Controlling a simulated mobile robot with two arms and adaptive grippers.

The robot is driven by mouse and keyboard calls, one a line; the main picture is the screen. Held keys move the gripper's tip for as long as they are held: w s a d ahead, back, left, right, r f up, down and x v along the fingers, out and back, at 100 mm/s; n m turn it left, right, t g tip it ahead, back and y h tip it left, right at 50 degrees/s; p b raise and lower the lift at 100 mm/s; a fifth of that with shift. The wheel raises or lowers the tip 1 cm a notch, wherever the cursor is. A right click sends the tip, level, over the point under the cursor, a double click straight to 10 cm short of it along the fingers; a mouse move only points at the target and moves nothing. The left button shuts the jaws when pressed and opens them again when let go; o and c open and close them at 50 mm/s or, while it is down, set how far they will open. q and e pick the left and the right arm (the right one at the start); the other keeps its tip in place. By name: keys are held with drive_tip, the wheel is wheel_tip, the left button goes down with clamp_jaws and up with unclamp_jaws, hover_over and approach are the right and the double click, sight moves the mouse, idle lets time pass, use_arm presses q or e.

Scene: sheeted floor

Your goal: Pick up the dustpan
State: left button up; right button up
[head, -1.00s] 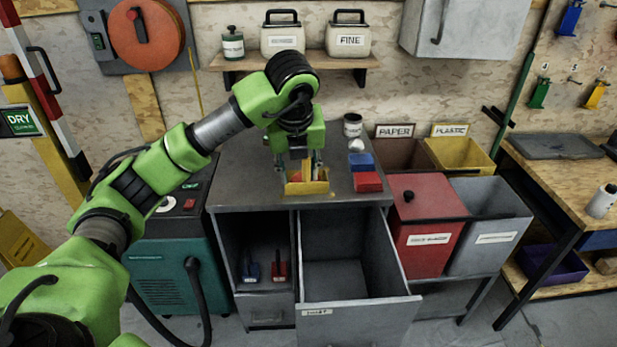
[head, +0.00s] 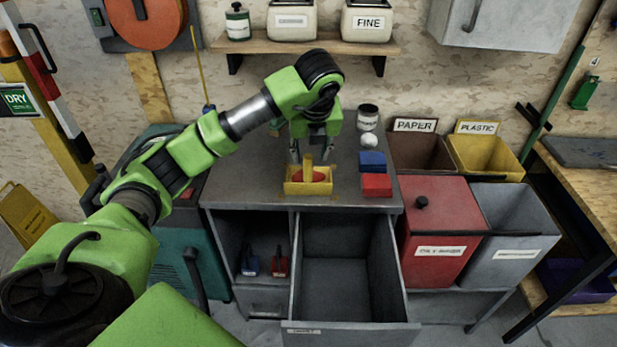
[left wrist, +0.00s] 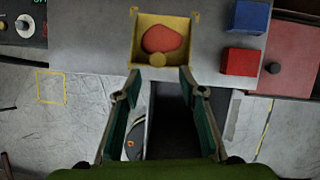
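The yellow dustpan (head: 291,187) sits on the grey bench top near its front edge, with a short yellow handle standing up. A red object (head: 316,176) lies in it. The dustpan also shows at the top of the left wrist view (left wrist: 142,27), with the round handle end at its near side. My left gripper (head: 310,155) is above the dustpan, fingers pointing down. In the left wrist view its green fingers (left wrist: 160,75) are spread apart, with the handle end near the gap between their tips and no visible grip on it. My right gripper is in no view.
A blue block (head: 372,161) and a red block (head: 377,185) lie right of the dustpan, with a jar (head: 367,117) behind. Below the bench front an empty grey drawer (head: 346,284) is pulled out. A red lidded bin (head: 438,225) stands close on the right.

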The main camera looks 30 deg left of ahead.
sight(308, 160)
use_arm(q)
drive_tip(key=shift+w+a+f, duration=0.15)
drive_tip(key=shift+w+f, duration=0.05)
drive_tip(key=shift+f, duration=0.4)
drive_tip(key=shift+w+f, duration=0.2)
drive_tip(key=shift+f, duration=0.1)
drive_tip(key=shift+w+a+f+p, duration=0.15)
drive_tip(key=shift+a+f+p, duration=0.15)
drive_tip(key=shift+f+p, duration=0.25)
drive_tip(key=shift+w+a+f+p, duration=0.1)
drive_tip(key=shift+a+f+p, duration=0.2)
drive_tip(key=shift+f+p, duration=0.25)
drive_tip(key=shift+x, duration=1.2)
drive_tip(key=shift+w+f, duration=0.1)
drive_tip(key=shift+f, duration=0.1)
clamp_jaws()
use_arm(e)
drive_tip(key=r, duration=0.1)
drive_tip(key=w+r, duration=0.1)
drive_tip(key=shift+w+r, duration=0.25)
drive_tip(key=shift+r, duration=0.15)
